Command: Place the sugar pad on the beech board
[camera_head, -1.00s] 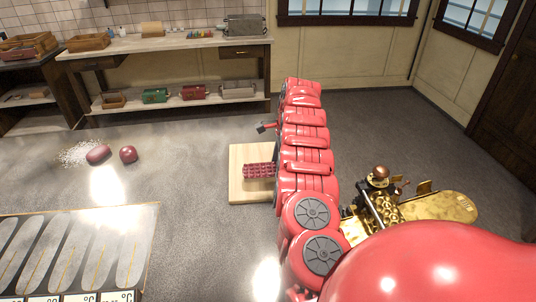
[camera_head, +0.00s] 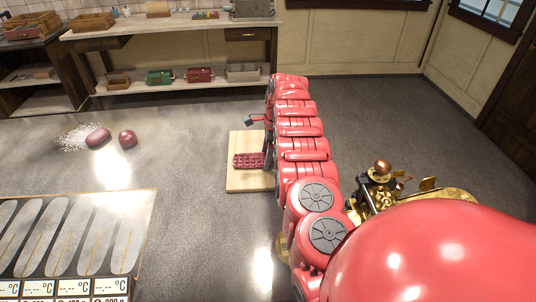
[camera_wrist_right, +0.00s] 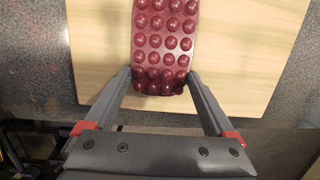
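The sugar pad is a dark red slab covered in round bumps (camera_head: 249,160). It lies over the pale beech board (camera_head: 247,183) and also shows in the right wrist view (camera_wrist_right: 164,40). My right gripper (camera_wrist_right: 159,75) has its fingertips against both sides of the pad's near end and looks shut on it. In the head view the gripper (camera_head: 268,150) is at the pad's right end, partly hidden by my red arm. Whether the pad touches the board or hangs just above it is hard to tell. My left gripper is out of view.
Two dark red lumps (camera_head: 98,138) (camera_head: 127,139) lie beside spilled white grains on the grey worktop. A marked panel with displays (camera_head: 75,240) is at the front left. A brass roller machine (camera_head: 382,187) stands right of my arm.

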